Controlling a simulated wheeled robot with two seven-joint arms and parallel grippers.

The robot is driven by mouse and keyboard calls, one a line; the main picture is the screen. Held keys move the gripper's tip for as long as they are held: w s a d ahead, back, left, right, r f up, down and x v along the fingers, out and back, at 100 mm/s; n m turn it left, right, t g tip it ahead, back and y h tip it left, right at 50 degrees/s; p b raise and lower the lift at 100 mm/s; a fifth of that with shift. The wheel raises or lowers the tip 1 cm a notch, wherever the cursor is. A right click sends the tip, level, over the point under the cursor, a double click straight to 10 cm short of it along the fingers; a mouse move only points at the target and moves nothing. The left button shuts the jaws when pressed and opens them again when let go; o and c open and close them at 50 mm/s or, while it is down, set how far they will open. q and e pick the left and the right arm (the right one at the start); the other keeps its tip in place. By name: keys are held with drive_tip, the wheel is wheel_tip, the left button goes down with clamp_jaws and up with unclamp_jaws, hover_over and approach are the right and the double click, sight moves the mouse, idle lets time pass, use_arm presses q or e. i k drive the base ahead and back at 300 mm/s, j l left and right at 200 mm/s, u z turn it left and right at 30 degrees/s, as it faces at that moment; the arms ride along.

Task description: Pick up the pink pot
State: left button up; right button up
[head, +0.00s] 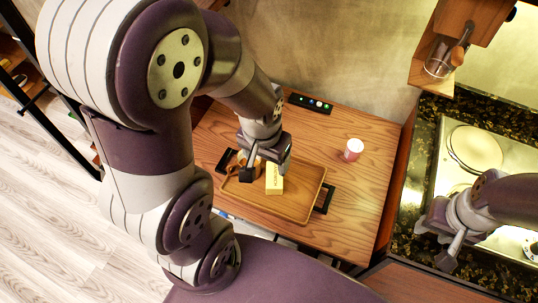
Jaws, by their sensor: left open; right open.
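The pink pot (354,149) is a small pinkish container with a pale top, standing upright on the right part of the wooden table (365,195). My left gripper (264,172) is open above the wooden tray, to the left of the pot and clear of it. My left arm covers much of the left side of the view. My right gripper (441,247) is open at the right, over the dark counter edge near the stove, well away from the pot.
The wooden tray (300,205) with black handles holds a yellow box (274,180) and a brown item partly hidden by my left gripper. A black strip with buttons (310,103) lies at the table's back. A wall shelf holds a glass jar (440,62). Bare table surrounds the pot.

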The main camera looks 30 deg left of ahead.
sight(354, 147)
drive_tip(key=k, duration=0.25)
drive_tip(key=k+z, duration=0.1)
drive_tip(key=z, duration=0.35)
drive_tip(key=k+z, duration=0.1)
drive_tip(key=z, duration=0.3)
drive_tip(key=k+z, duration=0.1)
drive_tip(key=z, duration=0.75)
drive_tip(key=k+j+z, duration=0.1)
drive_tip(key=j, duration=0.3)
drive_tip(key=k+j+z, duration=0.1)
drive_tip(key=j, duration=0.3)
drive_tip(key=k+j+z, duration=0.1)
drive_tip(key=j, duration=0.25)
drive_tip(key=k, duration=0.1)
